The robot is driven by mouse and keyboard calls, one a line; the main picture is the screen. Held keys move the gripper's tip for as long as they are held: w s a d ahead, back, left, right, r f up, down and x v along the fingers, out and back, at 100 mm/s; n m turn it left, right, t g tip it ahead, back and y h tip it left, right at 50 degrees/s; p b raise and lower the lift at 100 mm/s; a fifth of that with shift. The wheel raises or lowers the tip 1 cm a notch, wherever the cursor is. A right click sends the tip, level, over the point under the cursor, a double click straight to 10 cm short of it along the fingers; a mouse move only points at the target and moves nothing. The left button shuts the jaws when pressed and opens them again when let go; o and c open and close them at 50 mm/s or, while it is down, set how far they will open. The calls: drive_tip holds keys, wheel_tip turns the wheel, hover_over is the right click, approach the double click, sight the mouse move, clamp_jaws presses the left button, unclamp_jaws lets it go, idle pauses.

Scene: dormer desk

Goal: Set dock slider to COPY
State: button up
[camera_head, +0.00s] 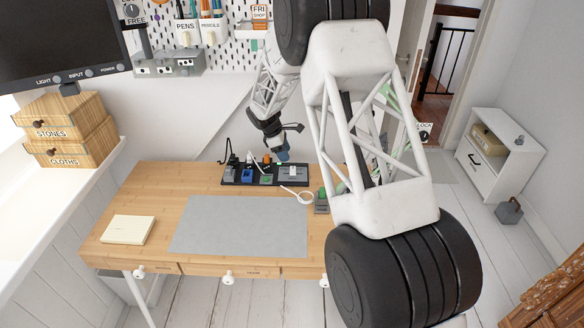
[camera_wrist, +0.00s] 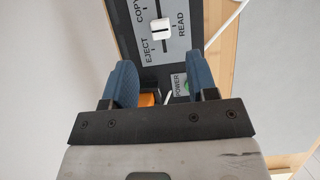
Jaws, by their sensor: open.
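The dock (camera_head: 255,181) is a dark strip at the back of the desk. Its grey slider plate (camera_wrist: 174,50) fills the upper middle of the wrist view, with COPY at upper left, EJECT below it and READ on the right. The white slider knob (camera_wrist: 160,28) stands about level with the word READ, between COPY and EJECT. My gripper (camera_wrist: 155,75) is open, its two blue fingers apart and empty, just short of the knob in the picture. In the head view my gripper (camera_head: 282,156) is above the dock's right part, near the slider plate (camera_head: 292,173).
A grey mat (camera_head: 240,225) and a notepad (camera_head: 128,229) lie on the desk (camera_head: 170,184).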

sight(292, 168)
drive_tip(key=shift+f, duration=0.1)
drive_tip(key=shift+x, duration=3.8)
clamp_jaws()
